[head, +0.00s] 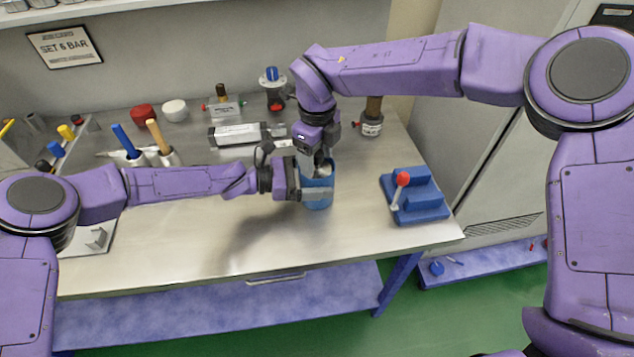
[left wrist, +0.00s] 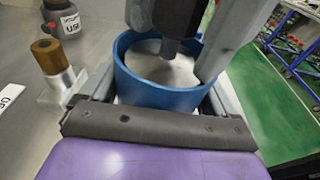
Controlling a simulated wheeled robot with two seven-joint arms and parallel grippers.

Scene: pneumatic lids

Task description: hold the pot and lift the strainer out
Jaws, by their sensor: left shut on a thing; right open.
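The blue pot (head: 318,203) stands upright on the steel bench top, near its middle. My left gripper (head: 316,193) comes in from the left and is shut on the pot, a finger on each side; the pot's rim also shows in the left wrist view (left wrist: 160,99). A pale grey surface (left wrist: 160,68) inside the pot looks like the strainer; its handle or knob cannot be made out. My right gripper (head: 321,165) points down from above at the pot's mouth, open. In the left wrist view its fingers hide part of the far rim and the inside.
A blue block with a red-knobbed lever (head: 403,180) stands to the right. Handled tools (head: 159,142) stand at the left. The bench front before the pot is clear.

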